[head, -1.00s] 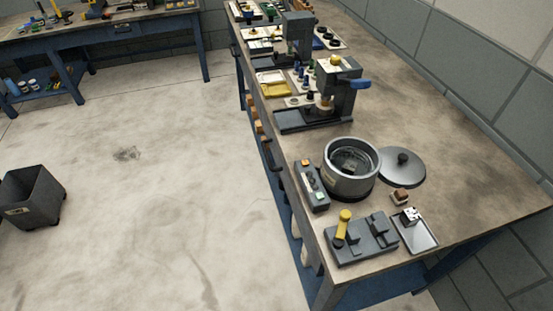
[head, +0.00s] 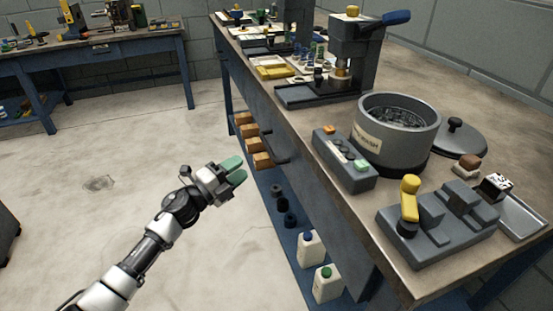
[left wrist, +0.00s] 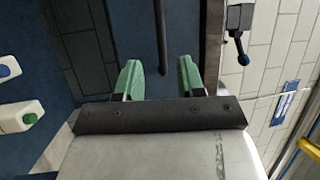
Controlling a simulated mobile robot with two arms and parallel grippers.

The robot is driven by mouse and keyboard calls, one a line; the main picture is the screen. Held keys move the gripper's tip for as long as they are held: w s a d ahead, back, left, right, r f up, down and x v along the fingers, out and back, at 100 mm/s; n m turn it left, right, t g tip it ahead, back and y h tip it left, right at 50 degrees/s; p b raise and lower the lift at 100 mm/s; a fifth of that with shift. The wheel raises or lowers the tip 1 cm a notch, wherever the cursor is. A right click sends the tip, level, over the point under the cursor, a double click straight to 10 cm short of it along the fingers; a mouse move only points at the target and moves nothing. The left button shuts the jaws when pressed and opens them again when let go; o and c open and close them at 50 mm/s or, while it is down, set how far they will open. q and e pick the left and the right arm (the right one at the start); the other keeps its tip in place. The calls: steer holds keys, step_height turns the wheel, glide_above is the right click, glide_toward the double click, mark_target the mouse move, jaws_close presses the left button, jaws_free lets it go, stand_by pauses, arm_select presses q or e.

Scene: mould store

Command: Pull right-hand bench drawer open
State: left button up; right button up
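The right-hand bench (head: 305,140) runs along the right of the head view, with a dark blue front. A dark bar handle (head: 281,160) stands out from that front; the drawer's own edges are hard to make out. My left gripper (head: 236,168), with green fingertips, is in front of the bench face, left of the handle and apart from it. In the left wrist view the fingers (left wrist: 158,72) are spread and empty. A dark bar (left wrist: 161,38), seemingly the handle, shows beyond and between them. My right gripper is out of view.
A grey pot (head: 397,130), a control box (head: 343,160) and a yellow-handled fixture (head: 436,222) stand on the bench top. White bottles (head: 311,249) and wooden blocks (head: 257,143) sit low under it. The floor (head: 110,220) left of the bench is mostly clear.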

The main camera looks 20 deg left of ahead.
mark_target(268, 145)
arm_select(q)
steer(key=b+x, duration=0.1)
steer(key=x, duration=0.9)
steer(key=shift+w+d+r, duration=0.1)
steer(key=shift+w+d, duration=0.1)
jaws_close()
